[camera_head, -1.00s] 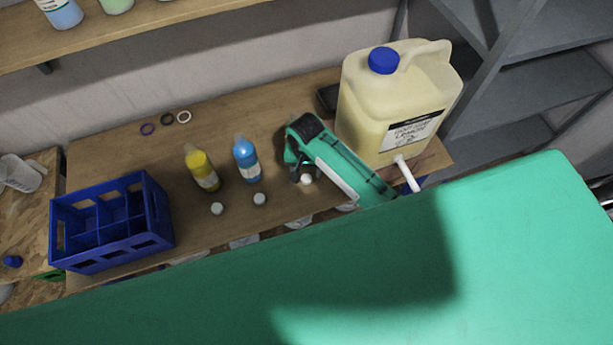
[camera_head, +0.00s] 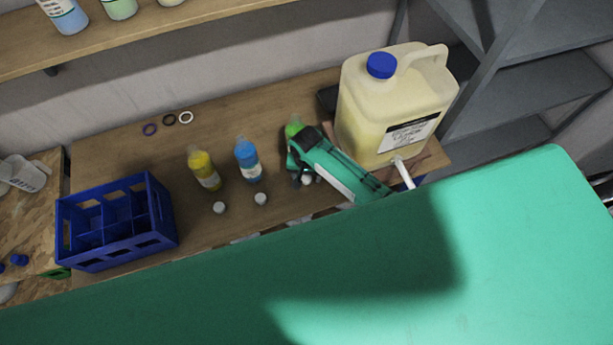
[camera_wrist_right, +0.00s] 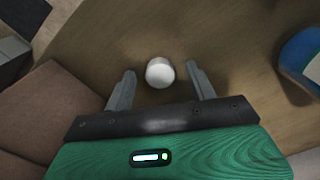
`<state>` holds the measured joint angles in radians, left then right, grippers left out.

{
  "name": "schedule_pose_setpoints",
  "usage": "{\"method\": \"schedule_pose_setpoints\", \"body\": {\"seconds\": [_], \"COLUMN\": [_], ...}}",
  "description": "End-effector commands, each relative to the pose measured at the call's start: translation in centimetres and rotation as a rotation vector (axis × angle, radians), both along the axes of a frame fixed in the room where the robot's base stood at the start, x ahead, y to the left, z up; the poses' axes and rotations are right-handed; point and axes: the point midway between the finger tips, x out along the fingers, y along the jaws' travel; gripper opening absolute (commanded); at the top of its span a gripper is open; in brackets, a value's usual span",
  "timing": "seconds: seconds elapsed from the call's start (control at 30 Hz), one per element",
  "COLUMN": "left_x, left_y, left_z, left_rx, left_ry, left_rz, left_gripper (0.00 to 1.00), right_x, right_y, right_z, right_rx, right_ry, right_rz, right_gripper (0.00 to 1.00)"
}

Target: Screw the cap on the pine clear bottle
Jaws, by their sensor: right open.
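A green-topped bottle (camera_head: 294,127), which looks like the pine clear bottle, stands at the right end of a row of three; my right gripper hides most of it. My right gripper (camera_head: 301,172) is in front of that bottle. A small white cap (camera_head: 307,180) lies on the bench beside the fingers. In the right wrist view the open fingers (camera_wrist_right: 161,87) point down at the bench with the white cap (camera_wrist_right: 160,72) between them in the picture; no finger visibly touches it. My left gripper is not in view.
A yellow bottle (camera_head: 204,170) and a blue bottle (camera_head: 248,160) stand to the left, with white caps (camera_head: 219,208) (camera_head: 261,199) in front. A blue crate (camera_head: 117,222) is farther left. A large drum (camera_head: 372,105) stands close on the right. Three rings lie behind.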

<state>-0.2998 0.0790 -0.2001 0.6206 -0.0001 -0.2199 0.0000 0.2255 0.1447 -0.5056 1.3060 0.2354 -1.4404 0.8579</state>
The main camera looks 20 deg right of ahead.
Motion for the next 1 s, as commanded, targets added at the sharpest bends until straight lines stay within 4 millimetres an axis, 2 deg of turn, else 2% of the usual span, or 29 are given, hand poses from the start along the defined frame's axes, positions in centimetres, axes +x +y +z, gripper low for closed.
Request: {"method": "schedule_pose_setpoints", "body": {"seconds": [0.3,0.5,0.57,1.0], "left_x": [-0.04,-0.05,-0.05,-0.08], "left_y": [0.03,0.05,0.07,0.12], "left_z": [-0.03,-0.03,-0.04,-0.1], "left_rx": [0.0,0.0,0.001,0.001], "left_ry": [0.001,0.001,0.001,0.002], "left_rz": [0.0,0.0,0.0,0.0], "left_gripper": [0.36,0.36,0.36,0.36], "right_x": [-0.01,-0.02,-0.02,-0.01], "right_y": [0.0,-0.01,-0.01,-0.02], "right_z": [-0.04,-0.03,-0.03,0.19], "right_rx": [0.0,-0.001,-0.001,-0.001], "right_ry": [0.0,0.0,0.0,0.0], "right_rz": [0.0,0.0,0.0,0.0], "right_gripper": [0.57,0.17,0.09,0.09]}}
